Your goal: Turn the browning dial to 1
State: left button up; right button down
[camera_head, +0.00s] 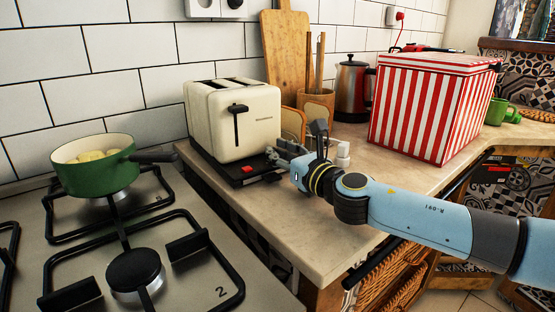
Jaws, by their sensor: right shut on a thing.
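A cream toaster (247,120) with two slots and a black lever (238,122) stands on the worktop beside the stove. Its black base (240,177) has a red button (246,170) at the front. My right gripper (276,157) reaches in from the right and is at the toaster's front lower right, just right of the red button. It is shut on what appears to be the browning dial, which the fingers hide. The dial's setting cannot be read. My left gripper is not in view.
A green pot (96,172) sits on the stove at the left, its handle pointing toward the toaster. A red-striped box (430,108), a kettle (352,90), a cutting board (285,50) and small white shakers (343,154) stand nearby. The front worktop (310,235) is clear.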

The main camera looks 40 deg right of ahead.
dwell(0.3)
jog(key=c, duration=1.1)
grip_release()
jog(key=shift+s, duration=0.15)
jog(key=s, duration=0.4)
jog(key=s+a, duration=0.1)
jog(key=s, duration=0.2)
jog(key=s+a, duration=0.1)
jog(key=s, duration=0.3)
jog(key=shift+s, duration=0.35)
